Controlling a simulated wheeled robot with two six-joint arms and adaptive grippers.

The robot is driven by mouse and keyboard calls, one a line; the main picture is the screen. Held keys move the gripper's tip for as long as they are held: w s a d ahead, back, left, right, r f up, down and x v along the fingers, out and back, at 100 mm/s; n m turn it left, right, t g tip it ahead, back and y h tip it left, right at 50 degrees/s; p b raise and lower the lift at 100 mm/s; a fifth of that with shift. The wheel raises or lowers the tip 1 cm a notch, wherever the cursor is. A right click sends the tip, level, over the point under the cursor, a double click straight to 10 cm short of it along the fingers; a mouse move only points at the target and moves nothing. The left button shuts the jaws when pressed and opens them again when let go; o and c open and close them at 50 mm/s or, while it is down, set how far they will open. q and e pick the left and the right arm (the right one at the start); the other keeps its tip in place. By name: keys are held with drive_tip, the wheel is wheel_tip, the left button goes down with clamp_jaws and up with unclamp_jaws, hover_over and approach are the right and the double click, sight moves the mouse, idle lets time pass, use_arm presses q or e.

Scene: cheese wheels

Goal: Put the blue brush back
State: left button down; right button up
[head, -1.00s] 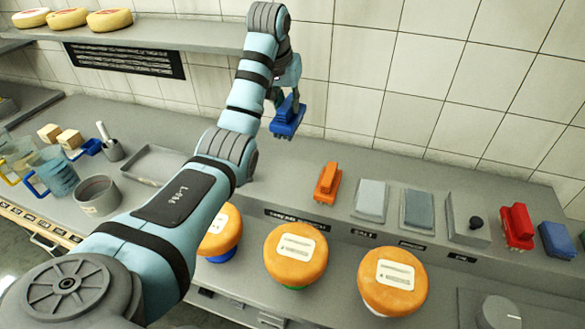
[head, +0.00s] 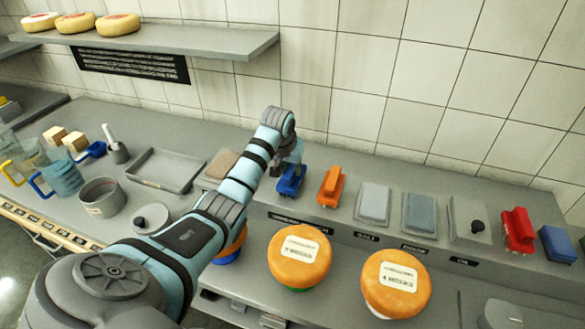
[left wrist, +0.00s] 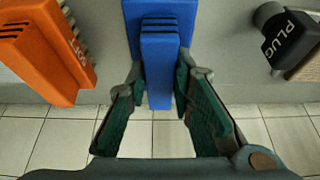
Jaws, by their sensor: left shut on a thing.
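The blue brush (head: 290,183) is at the counter, just left of the orange brush (head: 330,187). My left gripper (head: 291,168) is above it and shut on its handle. In the left wrist view the blue brush (left wrist: 158,50) stands between the two fingers of my left gripper (left wrist: 159,84), with the orange brush (left wrist: 45,50) to its left, apart from it. I cannot tell whether the blue brush touches the counter. My right gripper is in neither view.
Grey and blue-grey pads (head: 373,203), a red brush (head: 517,229) and a blue block (head: 557,243) sit further right. Orange cheese wheels (head: 300,256) stand in front, lower down. A shallow tray (head: 166,170) and a pot (head: 101,196) are at left.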

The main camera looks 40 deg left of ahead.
use_arm(q)
drive_tip(key=shift+w+f, duration=0.1)
drive_tip(key=shift+f, duration=0.1)
drive_tip(key=c, duration=1.4)
unclamp_jaws()
drive_tip(key=shift+w, duration=0.1)
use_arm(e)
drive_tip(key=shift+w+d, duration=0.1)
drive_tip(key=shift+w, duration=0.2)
use_arm(q)
drive_tip(key=shift+r, duration=0.1)
drive_tip(key=shift+s+r, duration=0.25)
drive_tip(key=shift+r, duration=0.25)
drive_tip(key=v, duration=1.1)
drive_tip(key=shift+w, duration=0.1)
drive_tip(key=shift+d, duration=0.1)
